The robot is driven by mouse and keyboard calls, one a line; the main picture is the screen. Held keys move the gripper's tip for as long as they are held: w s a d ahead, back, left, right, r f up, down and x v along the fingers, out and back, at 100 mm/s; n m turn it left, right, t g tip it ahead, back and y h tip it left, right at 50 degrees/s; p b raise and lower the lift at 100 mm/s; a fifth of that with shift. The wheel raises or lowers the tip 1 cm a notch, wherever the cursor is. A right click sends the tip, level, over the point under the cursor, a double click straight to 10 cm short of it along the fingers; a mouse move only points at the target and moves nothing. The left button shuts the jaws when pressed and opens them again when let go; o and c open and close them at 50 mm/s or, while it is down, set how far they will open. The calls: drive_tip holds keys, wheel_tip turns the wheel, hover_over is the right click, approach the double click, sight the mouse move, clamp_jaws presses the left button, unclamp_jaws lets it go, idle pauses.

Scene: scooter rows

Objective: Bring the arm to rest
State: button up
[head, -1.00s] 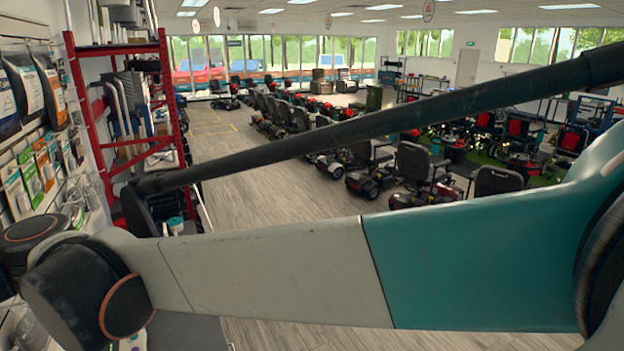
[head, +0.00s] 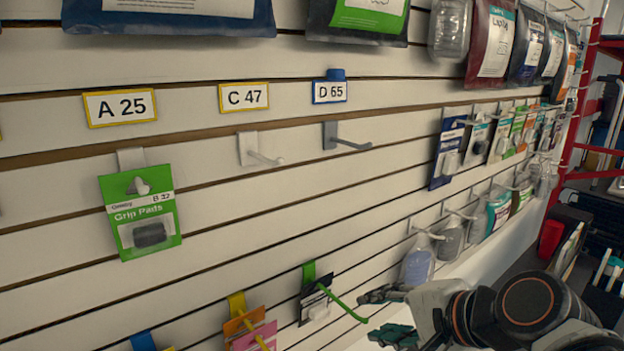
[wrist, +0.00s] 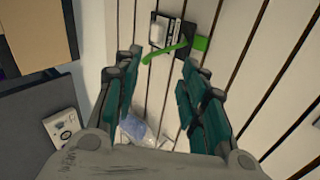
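My gripper (head: 374,315) is at the lower right of the head view, in front of the slatted wall, with part of my arm behind it. In the wrist view my gripper (wrist: 161,62) has its two teal-padded fingers wide apart with nothing held between them. A green hook (head: 340,301) with a dark package on it is just left of the fingertips in the head view. The green hook (wrist: 166,52) shows beyond and between the fingertips in the wrist view. I cannot tell the exact gap between them.
The slatted wall (head: 250,205) carries a green Grip Pads pack (head: 140,212), empty hooks under labels C 47 (head: 243,96) and D 65 (head: 329,92), and several hanging packs. A red rack (head: 590,110) stands at right.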

drive_tip(key=s+d+f+n+h+b, duration=0.2)
drive_tip(key=f+n+b, duration=0.2)
drive_tip(key=f, duration=0.3)
drive_tip(key=s+d+f+n+g+h+b, duration=0.1)
drive_tip(key=s+d+f+n+h+b, duration=0.1)
drive_tip(key=f, duration=0.6)
drive_tip(key=s+d+f+n+h+b, duration=0.1)
drive_tip(key=d+f+n+h+b, duration=0.1)
drive_tip(key=d+f+n+b, duration=0.2)
wheel_tip(320, 180, down, 3)
drive_tip(key=n+b, duration=0.2)
drive_tip(key=b, duration=0.1)
drive_tip(key=shift+s+f+g+b, duration=0.2)
drive_tip(key=shift+s+g+b, duration=0.1)
drive_tip(key=shift+s, duration=0.1)
drive_tip(key=shift+d, duration=0.1)
